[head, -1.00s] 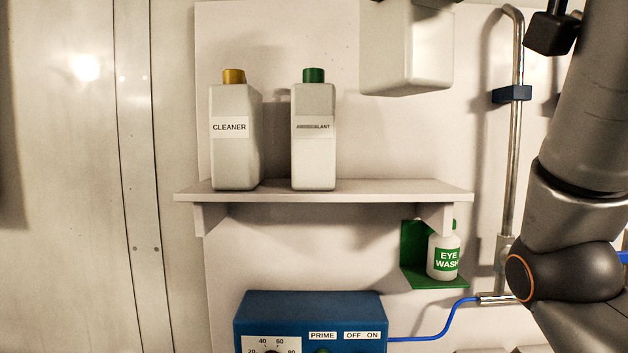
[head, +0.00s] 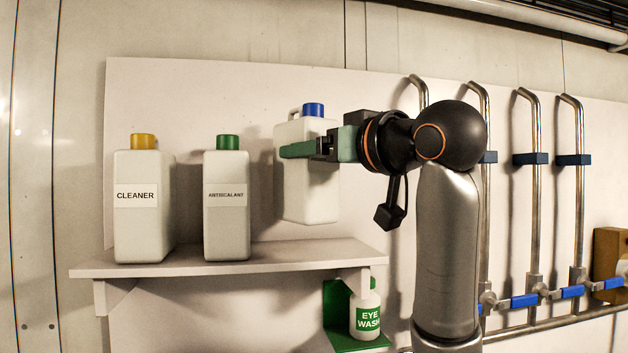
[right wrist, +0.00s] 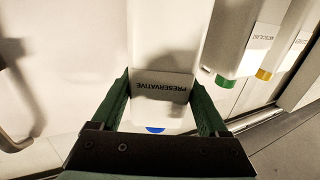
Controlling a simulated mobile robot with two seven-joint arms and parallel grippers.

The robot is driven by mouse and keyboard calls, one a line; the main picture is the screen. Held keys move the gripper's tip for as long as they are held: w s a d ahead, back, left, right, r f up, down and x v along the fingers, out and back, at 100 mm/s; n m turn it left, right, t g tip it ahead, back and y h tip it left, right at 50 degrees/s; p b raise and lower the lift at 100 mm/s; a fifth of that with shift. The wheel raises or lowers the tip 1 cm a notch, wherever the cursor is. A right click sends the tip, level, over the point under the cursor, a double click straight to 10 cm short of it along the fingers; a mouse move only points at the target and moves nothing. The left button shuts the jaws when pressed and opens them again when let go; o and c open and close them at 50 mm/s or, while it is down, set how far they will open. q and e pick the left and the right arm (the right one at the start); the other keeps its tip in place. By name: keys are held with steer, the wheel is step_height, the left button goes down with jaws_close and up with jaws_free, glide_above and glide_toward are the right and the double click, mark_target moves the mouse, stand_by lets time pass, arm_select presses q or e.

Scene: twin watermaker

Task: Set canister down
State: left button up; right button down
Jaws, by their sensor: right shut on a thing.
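The white canister (head: 309,190) with a blue cap hangs upright in my right gripper (head: 300,149), above the right part of the wall shelf (head: 290,256). A gap shows between its base and the shelf board. In the right wrist view, the green fingers of the gripper (right wrist: 163,98) sit on either side of the canister (right wrist: 160,110), whose label reads PRESERVATIVE upside down. My right arm comes in from the right. My left gripper is not in view.
The CLEANER canister (head: 138,225), yellow-capped, and the ANTISCALANT canister (head: 227,228), green-capped, stand on the shelf to the left. The shelf right of them is bare. An eye wash bottle (head: 366,312) sits in a green holder below. Metal pipes (head: 533,200) run up the right wall.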

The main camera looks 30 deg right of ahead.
mark_target(315, 182)
steer(key=shift+w+d+f, duration=0.3)
steer(key=shift+w+f, duration=0.15)
steer(key=shift+f, duration=1.55)
steer(key=shift+f, duration=0.1)
steer(key=shift+f, duration=0.15)
jaws_free()
steer(key=s+d+b, duration=0.1)
steer(key=s+b, duration=0.2)
steer(key=s, duration=0.9)
steer(key=shift+d, duration=0.3)
